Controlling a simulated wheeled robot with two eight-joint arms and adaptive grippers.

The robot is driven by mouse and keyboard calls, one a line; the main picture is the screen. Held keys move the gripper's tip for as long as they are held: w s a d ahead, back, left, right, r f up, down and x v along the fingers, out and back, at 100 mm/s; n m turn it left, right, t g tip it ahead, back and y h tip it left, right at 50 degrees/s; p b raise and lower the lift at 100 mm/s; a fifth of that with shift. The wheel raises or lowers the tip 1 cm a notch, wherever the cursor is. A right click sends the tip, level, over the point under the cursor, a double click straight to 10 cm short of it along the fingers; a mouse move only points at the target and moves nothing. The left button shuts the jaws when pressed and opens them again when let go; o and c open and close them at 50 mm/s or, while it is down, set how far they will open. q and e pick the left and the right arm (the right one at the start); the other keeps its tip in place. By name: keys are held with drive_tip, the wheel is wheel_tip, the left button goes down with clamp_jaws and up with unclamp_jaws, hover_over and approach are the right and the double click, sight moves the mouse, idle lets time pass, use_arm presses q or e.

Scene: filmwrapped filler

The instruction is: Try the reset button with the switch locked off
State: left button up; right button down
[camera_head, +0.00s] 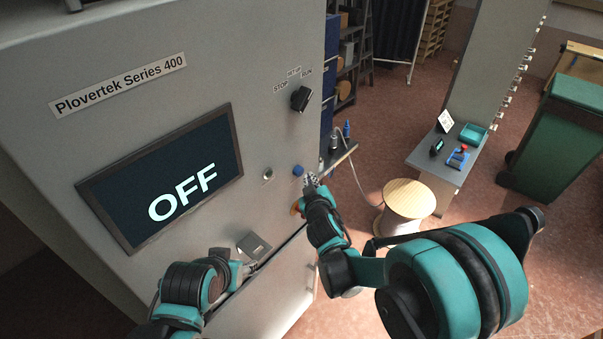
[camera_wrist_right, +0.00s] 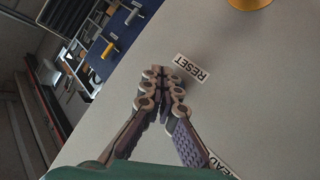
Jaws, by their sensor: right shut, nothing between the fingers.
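A grey cabinet (camera_head: 215,40) marked "Plovertek Series 400" has a screen (camera_head: 165,180) that reads OFF. A black rotary switch (camera_head: 301,98), labelled STOP, SET-UP and RUN, is at its upper right; I cannot tell its exact setting. A blue button (camera_head: 298,171) is on the panel below. My right gripper (camera_head: 311,181) is just beside it, shut and empty. In the right wrist view its fingertips (camera_wrist_right: 162,77) are next to the RESET label (camera_wrist_right: 190,67), and no button shows there. My left gripper (camera_head: 249,268) is low by the panel; its fingers are unclear.
A round metal fitting (camera_head: 267,174) is left of the blue button. A grey box (camera_head: 254,245) sticks out near my left gripper. A yellow part (camera_wrist_right: 248,3) shows at the wrist view's top. A cable reel (camera_head: 408,199), bench (camera_head: 437,172) and green bin (camera_head: 560,140) stand right.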

drive_tip(key=shift+a, duration=0.1)
idle(0.3)
drive_tip(key=shift+w+a, duration=0.25)
drive_tip(key=shift+w+a+b, duration=0.4)
drive_tip(key=shift+w+a, duration=0.05)
drive_tip(key=shift+a, duration=0.25)
idle(1.1)
drive_tip(key=shift+d, duration=0.15)
drive_tip(key=shift+s+d, duration=0.7)
drive_tip(key=shift+d, duration=0.2)
